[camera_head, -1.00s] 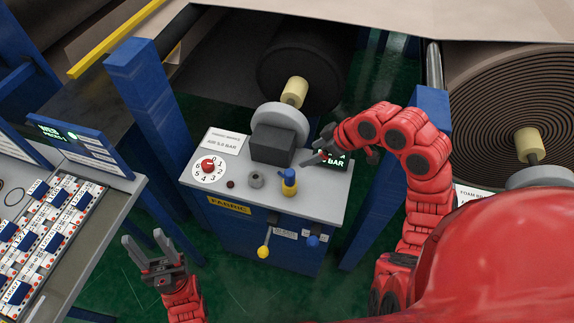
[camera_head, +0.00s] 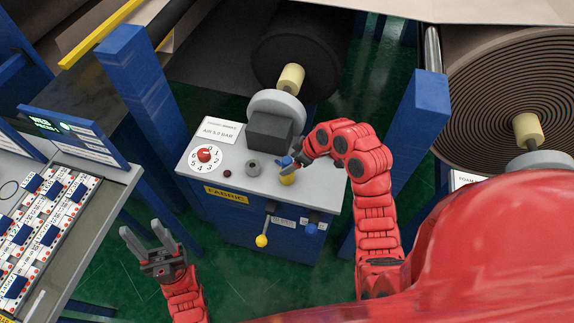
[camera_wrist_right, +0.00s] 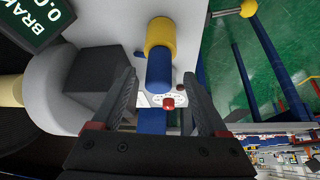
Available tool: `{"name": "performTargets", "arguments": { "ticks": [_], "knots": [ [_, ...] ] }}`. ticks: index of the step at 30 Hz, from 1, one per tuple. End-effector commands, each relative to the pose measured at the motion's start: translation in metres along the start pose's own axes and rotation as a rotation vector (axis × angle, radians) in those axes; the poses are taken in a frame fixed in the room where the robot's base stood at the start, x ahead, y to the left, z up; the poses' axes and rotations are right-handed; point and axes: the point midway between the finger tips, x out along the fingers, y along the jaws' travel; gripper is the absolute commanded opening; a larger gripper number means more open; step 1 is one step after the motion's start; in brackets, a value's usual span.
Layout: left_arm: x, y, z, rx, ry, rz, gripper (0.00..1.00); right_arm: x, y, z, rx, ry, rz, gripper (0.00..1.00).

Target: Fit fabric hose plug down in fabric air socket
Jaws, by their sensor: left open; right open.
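The blue and yellow hose plug (camera_head: 287,179) stands on the grey top of the fabric stand, right of a round grey socket (camera_head: 253,168). My right gripper (camera_head: 291,164) is at the plug's upper part and partly hides it. In the right wrist view the plug (camera_wrist_right: 160,40) lies between the open fingers (camera_wrist_right: 160,76), its blue part toward me. I cannot tell whether a finger touches it. The socket cannot be made out there. My left gripper (camera_head: 147,240) is open and empty, low at the left, away from the stand.
A dark grey block (camera_head: 270,135) and roll holder stand behind the socket. A dial with a red knob (camera_head: 204,155) and a small dark red button (camera_head: 227,173) lie left of it. A yellow-knobbed lever (camera_head: 262,241) hangs in front. Blue posts flank the stand.

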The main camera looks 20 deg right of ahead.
Motion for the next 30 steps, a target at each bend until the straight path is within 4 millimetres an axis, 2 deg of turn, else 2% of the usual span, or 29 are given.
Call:
{"name": "performTargets", "arguments": {
  "ticks": [1,2,7,15,27,28,30],
  "knots": [
    [0.011,-0.001,-0.002,0.000,0.000,0.000,0.50,0.003,-0.001,-0.001,0.001,-0.005,-0.006,0.77],
    [0.014,-0.001,-0.002,0.000,0.001,0.000,0.50,0.007,-0.002,0.000,-0.001,-0.006,-0.006,0.77],
    [0.018,-0.001,-0.003,0.000,0.000,0.000,0.50,0.027,0.000,0.000,-0.001,-0.002,-0.002,0.77],
    [0.017,-0.001,-0.003,0.000,0.000,0.000,0.50,0.031,0.002,0.000,-0.001,0.002,0.003,0.77],
    [0.017,-0.001,-0.003,0.000,0.000,0.000,0.50,0.031,0.001,0.000,-0.001,0.002,0.002,0.05],
    [0.017,-0.001,-0.003,0.000,0.001,0.000,0.50,0.031,0.001,0.000,-0.001,0.002,0.003,0.00],
    [0.017,-0.001,-0.003,0.000,0.000,0.000,0.50,0.031,0.001,0.000,-0.001,0.002,0.002,0.00]
  ]
}}
